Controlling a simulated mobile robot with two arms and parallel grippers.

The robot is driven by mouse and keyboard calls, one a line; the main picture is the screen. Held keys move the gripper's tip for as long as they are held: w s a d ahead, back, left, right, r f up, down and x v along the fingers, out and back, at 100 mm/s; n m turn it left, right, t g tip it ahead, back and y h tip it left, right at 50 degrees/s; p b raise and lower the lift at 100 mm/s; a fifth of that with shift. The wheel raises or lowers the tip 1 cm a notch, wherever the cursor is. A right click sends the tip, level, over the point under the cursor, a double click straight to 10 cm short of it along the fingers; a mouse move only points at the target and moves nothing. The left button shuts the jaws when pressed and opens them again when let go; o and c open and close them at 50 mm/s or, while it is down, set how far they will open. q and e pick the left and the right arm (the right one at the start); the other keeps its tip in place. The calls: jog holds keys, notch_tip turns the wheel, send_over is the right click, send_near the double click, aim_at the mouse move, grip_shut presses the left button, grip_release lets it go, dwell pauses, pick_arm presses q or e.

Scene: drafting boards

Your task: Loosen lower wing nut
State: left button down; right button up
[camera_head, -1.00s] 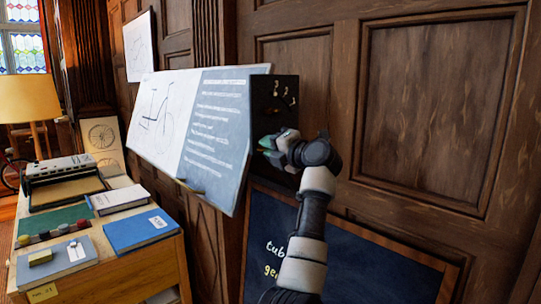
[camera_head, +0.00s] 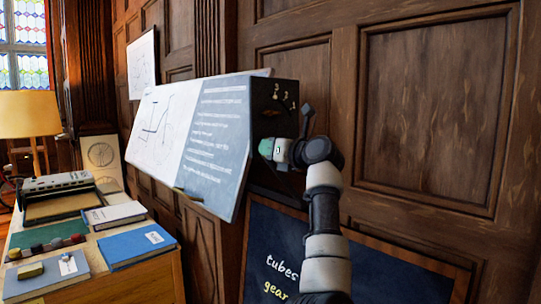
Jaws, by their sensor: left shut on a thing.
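The tilted drafting board (camera_head: 215,140) carries a bicycle drawing and lines of writing. Its dark side bracket (camera_head: 268,122) faces me at the right end. Small metal fittings (camera_head: 284,98) show on the bracket's upper part; which of them are wing nuts is too small to tell. My left gripper (camera_head: 268,149) is at the bracket's lower part, under these fittings, shut on what I take to be the lower wing nut. The gripper's own body hides that nut. My right gripper is not in view.
A dark chalkboard (camera_head: 345,262) with writing leans below the drafting board, behind my arm. Panelled wall (camera_head: 435,110) stands behind; the space at right is clear.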

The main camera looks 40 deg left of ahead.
pick_arm(q)
jog(key=n+b, duration=0.2)
jog(key=n, duration=0.9)
jog(key=shift+f+b, duration=0.2)
jog(key=shift+b, duration=0.15)
jog(key=shift+n, duration=0.3)
jog(key=c, duration=1.1)
grip_release()
jog(key=shift+r, duration=0.1)
jog(key=shift+o, duration=0.2)
jog(key=shift+d, duration=0.15)
jog(key=d+b, duration=0.2)
jog(key=d, duration=0.8)
jog(key=shift+s+d, duration=0.25)
jog(key=shift+s, duration=0.15)
